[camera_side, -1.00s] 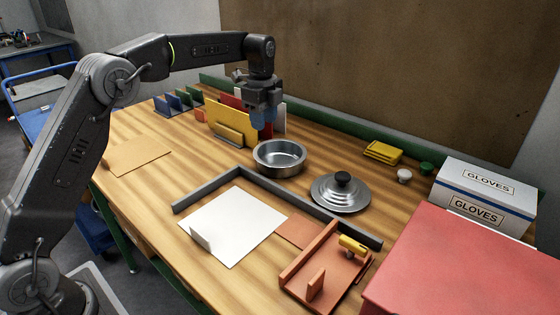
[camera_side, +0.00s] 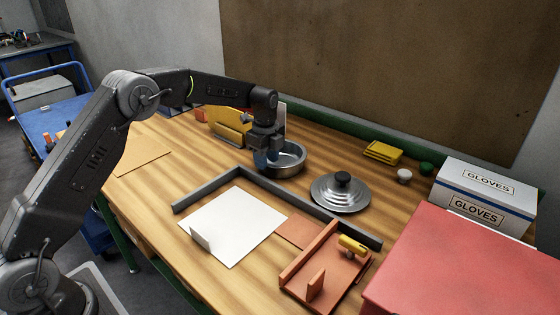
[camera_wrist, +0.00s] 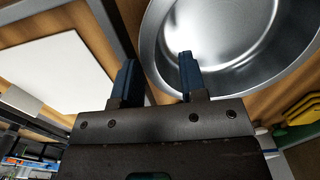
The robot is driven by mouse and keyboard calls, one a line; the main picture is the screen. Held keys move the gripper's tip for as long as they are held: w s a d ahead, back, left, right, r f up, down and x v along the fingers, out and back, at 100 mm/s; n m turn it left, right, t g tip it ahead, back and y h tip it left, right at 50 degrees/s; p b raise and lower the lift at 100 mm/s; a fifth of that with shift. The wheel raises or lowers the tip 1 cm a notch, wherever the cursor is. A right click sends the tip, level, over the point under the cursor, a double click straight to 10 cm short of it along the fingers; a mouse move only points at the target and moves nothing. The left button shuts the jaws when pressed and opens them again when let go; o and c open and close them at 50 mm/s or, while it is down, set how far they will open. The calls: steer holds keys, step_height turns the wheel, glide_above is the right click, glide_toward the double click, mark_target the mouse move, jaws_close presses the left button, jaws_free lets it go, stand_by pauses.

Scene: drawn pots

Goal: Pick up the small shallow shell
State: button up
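The small shallow shell is a round, open metal pan (camera_side: 292,164) on the wooden table. It also shows large in the wrist view (camera_wrist: 232,42), empty, with a bright inner floor. My gripper (camera_side: 266,160) is low at the pan's left rim in the side view and hides part of that rim. In the wrist view my gripper's two blue fingers (camera_wrist: 157,72) are apart with nothing gripped. The right finger appears over the pan's inside and the left one outside it, with the rim between them. I cannot tell whether either finger touches the wall.
A grey L-shaped rail (camera_side: 240,172) runs close in front of the pan. A silver lid with a black knob (camera_side: 340,196) lies to its right. A yellow upright piece (camera_side: 226,122) stands behind left. A white sheet (camera_side: 236,226) and an orange tray (camera_side: 322,276) lie in front.

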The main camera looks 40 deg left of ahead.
steer(key=shift+f, duration=1.45)
steer(key=shift+c, duration=0.3)
jaws_close()
